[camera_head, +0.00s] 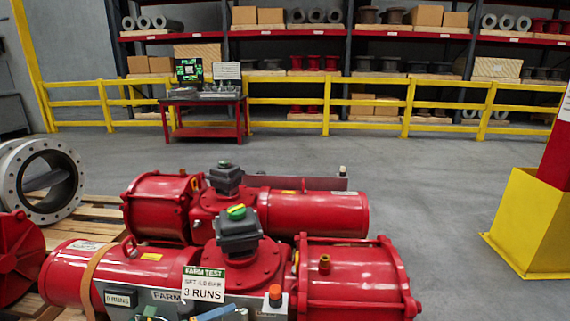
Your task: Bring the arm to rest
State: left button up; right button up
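No arm or gripper of mine can be made out in the head view. A red valve actuator (345,274) lies across the front, with a grey box with a green and yellow top (238,230) on its middle. A sign (204,285) on it reads "FARM TEST", "SET 4.0 BAR", "3 RUNS". A grey panel (150,297) on its front carries a counter plate (120,298) reading "0 RUNS" and an orange-red button (275,292). A blue part (214,313) shows at the bottom edge, cut off; I cannot tell what it is.
A second red actuator (318,211) lies behind the first. A grey flanged pipe piece (68,206) stands on pallets at the left. A yellow post base (533,227) is at the right. A red bench (205,131), yellow railing (365,102) and shelves stand behind open floor (430,180).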

pick_arm(q)
jog(key=s+a+f+n+g+y+p, duration=0.1)
jog(key=s+a+f+n+y+p, duration=0.2)
jog(key=s+f+n+y+p, duration=0.45)
jog(key=s+a+f+n+g+y+p, duration=0.1)
jog(key=s+a+f+n+y+p, duration=0.2)
jog(key=s+n, duration=0.85)
jog(key=s+d+f+n+g+p, duration=0.1)
jog(key=s+n+g+p, duration=0.1)
jog(key=s, duration=1)
jog(key=s+d+f+n+g+p, duration=0.1)
jog(key=s+n+g, duration=0.4)
jog(key=s, duration=0.6)
jog(key=shift+s+d+f+n+p, duration=0.3)
jog(key=shift+s+f+n+p, duration=0.1)
jog(key=shift+f+n+p, duration=0.35)
pick_arm(e)
jog(key=s+r, duration=0.3)
jog(key=r, duration=0.5)
jog(key=s+r, duration=0.2)
jog(key=r, duration=0.6)
jog(key=shift+s+d+g, duration=0.3)
jog(key=shift+s+d, duration=0.1)
jog(key=shift+d, duration=0.05)
jog(key=shift+r, duration=0.1)
dwell(0.9)
